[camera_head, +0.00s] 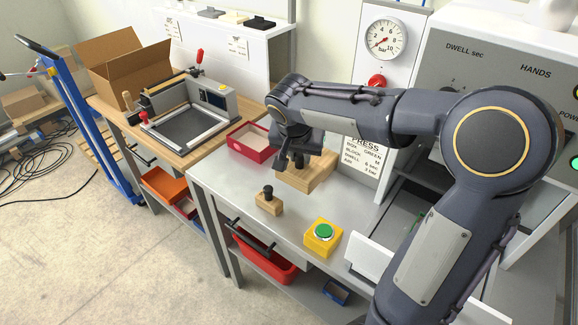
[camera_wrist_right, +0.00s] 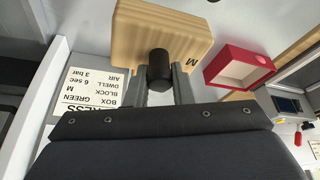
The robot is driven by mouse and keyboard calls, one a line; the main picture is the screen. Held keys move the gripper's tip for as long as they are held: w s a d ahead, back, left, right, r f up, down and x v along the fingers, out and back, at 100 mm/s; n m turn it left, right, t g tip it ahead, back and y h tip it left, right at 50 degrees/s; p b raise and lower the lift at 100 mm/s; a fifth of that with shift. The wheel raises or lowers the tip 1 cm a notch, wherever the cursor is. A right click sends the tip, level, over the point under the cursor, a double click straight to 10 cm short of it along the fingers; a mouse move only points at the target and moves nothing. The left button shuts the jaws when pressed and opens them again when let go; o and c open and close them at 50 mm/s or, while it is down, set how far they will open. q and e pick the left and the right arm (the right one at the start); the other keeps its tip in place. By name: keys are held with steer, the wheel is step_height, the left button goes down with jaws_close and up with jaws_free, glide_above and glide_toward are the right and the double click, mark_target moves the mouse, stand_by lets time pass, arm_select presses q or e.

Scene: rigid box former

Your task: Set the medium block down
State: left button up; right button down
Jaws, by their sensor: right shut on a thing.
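The medium block (camera_head: 314,177) is a light wooden block with a black knob. In the right wrist view the block (camera_wrist_right: 150,38) shows the letter M on its face. My right gripper (camera_head: 298,160) is shut on the black knob (camera_wrist_right: 160,68), with a finger on each side of it. The block is at or just above the grey bench top (camera_head: 228,182); I cannot tell whether it touches. The arm hides part of the block in the head view. My left gripper is not in view.
A smaller wooden block (camera_head: 270,205) with a black knob stands nearer the front edge. A yellow box with a green button (camera_head: 323,235) is to its right. A red box (camera_head: 248,145) lies behind left. A printed press card (camera_head: 364,157) stands behind the held block.

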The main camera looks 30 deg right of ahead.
steer(key=shift+w+d+f+p, duration=0.2)
steer(key=shift+w+f, duration=0.85)
steer(key=shift+f, duration=0.55)
steer(key=shift+w+d+f+p, duration=0.15)
steer(key=shift+w+f, duration=0.95)
steer(key=shift+f, duration=0.45)
steer(key=shift+w+d+f+p, duration=0.2)
steer(key=shift+w+f, duration=0.85)
steer(key=shift+f, duration=0.55)
steer(key=shift+f, duration=0.1)
steer(key=shift+f+b, duration=0.15)
steer(key=shift+b, duration=0.15)
steer(key=c, duration=1.3)
jaws_free()
steer(key=shift+o, duration=0.2)
